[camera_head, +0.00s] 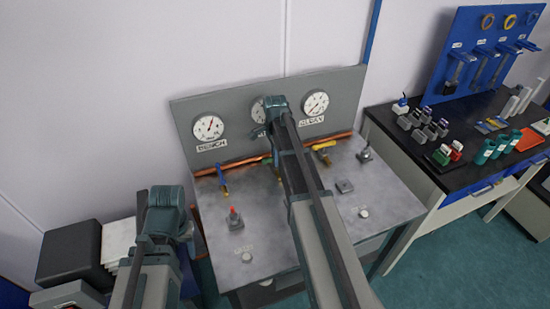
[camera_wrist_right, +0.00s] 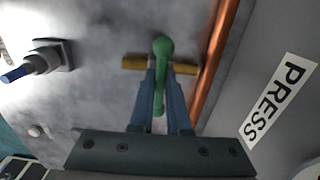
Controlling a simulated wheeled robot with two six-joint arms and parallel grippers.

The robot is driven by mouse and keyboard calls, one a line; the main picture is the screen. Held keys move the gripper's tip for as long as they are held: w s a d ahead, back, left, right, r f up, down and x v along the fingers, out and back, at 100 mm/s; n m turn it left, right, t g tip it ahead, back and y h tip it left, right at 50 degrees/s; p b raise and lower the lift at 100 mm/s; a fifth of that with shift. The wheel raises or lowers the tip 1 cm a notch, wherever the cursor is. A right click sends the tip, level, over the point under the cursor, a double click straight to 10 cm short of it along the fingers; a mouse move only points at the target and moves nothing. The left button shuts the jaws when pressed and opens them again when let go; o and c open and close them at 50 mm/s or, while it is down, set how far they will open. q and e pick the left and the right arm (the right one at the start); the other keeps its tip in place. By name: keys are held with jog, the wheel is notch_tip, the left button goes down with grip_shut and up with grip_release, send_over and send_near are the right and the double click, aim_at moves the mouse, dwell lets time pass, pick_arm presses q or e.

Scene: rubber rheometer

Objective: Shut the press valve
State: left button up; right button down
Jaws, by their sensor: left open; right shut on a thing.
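The press valve has a green handle (camera_wrist_right: 163,48) on a brass-yellow body (camera_wrist_right: 133,62), beside a copper pipe, in the right wrist view. My right gripper (camera_wrist_right: 161,88) is shut on the green handle, with one blue-grey finger on each side. A PRESS label (camera_wrist_right: 278,101) is on the grey panel beyond the pipe. In the head view my right arm hides most of this valve. My left gripper (camera_head: 165,198) is open and empty at the left, off the bench.
A blue-handled valve (camera_head: 222,181) is below the BENCH gauge (camera_head: 208,127), and a yellow-handled valve (camera_head: 323,147) is below the right gauge (camera_head: 315,103). A red-tipped switch (camera_head: 235,217) stands on the bench top (camera_head: 270,255). A black side table (camera_head: 405,150) holds bottles and blocks.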

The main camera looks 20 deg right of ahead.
dwell(0.3)
jog(key=c, duration=0.9)
grip_release()
jog(key=shift+r, duration=0.15)
notch_tip(320, 180, up, 14)
jog(key=p, duration=1.3)
jog(key=shift+f+p, duration=0.2)
jog(key=shift+p, duration=0.2)
jog(key=shift+a, duration=0.1)
